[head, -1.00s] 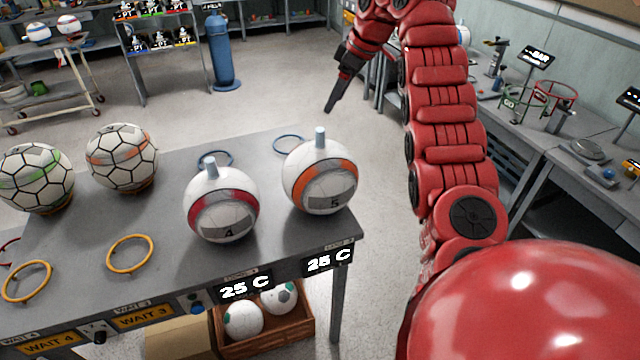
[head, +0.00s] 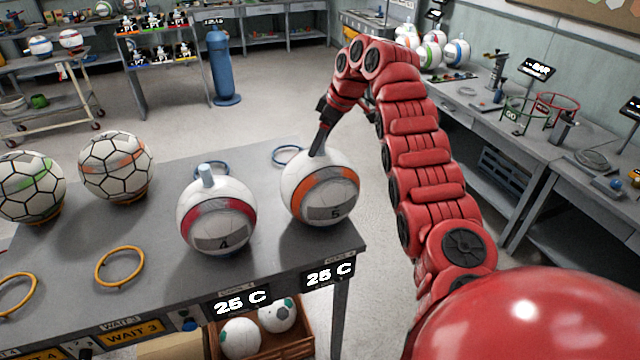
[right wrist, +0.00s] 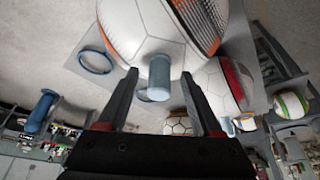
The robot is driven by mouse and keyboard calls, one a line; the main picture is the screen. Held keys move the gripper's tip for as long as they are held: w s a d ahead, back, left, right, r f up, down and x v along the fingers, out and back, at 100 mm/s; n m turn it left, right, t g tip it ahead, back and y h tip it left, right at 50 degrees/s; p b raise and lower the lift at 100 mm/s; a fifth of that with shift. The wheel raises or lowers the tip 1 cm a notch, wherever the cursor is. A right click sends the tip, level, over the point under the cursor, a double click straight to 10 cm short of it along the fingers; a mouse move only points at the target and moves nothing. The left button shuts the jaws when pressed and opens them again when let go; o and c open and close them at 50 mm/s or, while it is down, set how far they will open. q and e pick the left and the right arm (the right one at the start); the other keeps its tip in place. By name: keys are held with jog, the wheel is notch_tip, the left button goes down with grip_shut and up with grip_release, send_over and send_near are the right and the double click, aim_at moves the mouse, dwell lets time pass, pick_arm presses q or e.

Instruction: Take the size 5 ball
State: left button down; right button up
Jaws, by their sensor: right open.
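The size 5 ball (head: 320,192) is white with an orange band and a grey panel marked 5. It sits at the right end of the grey table (head: 285,258). My right gripper (head: 317,152) is at the top of this ball and hides its peg in the head view. In the right wrist view the ball (right wrist: 150,32) fills the top, and its blue-grey peg (right wrist: 158,78) stands between the two fingertips of my open right gripper (right wrist: 159,74). Both fingers look apart from the peg. My left gripper is not in view.
The size 4 ball (head: 216,215), with a red band and its own peg, stands just left. Two black-lined balls (head: 116,165) are farther left. A blue ring (head: 288,155) lies behind the size 5 ball. A crate (head: 275,345) with balls is below the table.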

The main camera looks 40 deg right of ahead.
jog(key=shift+w+f, duration=0.1)
jog(key=shift+f, duration=0.05)
grip_shut()
dwell(1.4)
